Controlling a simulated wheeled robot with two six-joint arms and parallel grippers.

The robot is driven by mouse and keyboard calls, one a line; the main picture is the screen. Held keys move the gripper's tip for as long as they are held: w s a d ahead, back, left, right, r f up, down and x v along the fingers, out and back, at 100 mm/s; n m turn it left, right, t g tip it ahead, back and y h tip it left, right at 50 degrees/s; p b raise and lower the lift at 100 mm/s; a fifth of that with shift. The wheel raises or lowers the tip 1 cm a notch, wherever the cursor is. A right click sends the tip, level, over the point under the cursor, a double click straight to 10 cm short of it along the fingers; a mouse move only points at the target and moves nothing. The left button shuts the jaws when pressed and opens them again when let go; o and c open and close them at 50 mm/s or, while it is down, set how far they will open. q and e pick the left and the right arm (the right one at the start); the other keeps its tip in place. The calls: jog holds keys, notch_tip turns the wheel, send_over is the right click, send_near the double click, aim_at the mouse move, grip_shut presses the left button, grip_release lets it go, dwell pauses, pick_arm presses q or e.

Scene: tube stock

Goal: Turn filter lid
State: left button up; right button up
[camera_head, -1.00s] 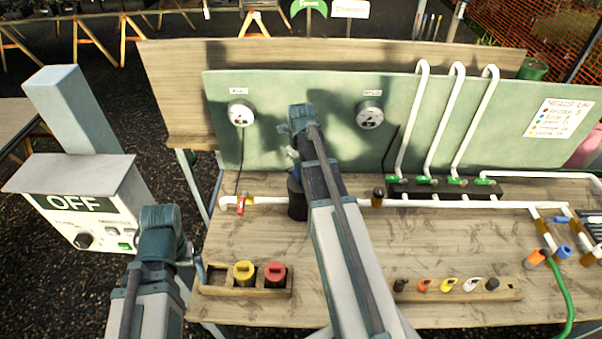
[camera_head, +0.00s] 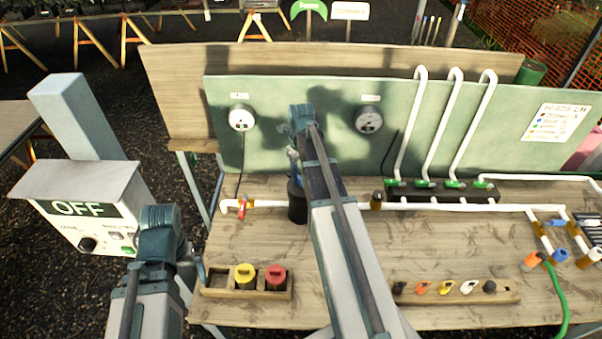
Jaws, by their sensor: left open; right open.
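The dark filter housing (camera_head: 297,208) stands upright in the white pipe line left of the bench's middle. Its top, where the lid sits, is mostly hidden by my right arm. My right gripper (camera_head: 294,160) points down just above the housing; it is open, only a sliver of it shows beside the arm, and I cannot tell whether it touches the lid. My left gripper (camera_head: 200,268) is open and low at the bench's front left edge, left of the small wooden holder, mostly hidden behind its own arm.
A wooden holder (camera_head: 212,292) bears a yellow-capped (camera_head: 245,273) and a red-capped cartridge (camera_head: 276,274). A red-handled valve (camera_head: 241,208) is left of the filter. Two gauges (camera_head: 242,118) hang on the green panel. A control box (camera_head: 88,215) reads OFF.

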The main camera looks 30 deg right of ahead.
notch_tip(320, 180, up, 12)
jog(key=p, duration=1.1)
jog(key=shift+s+f, duration=0.1)
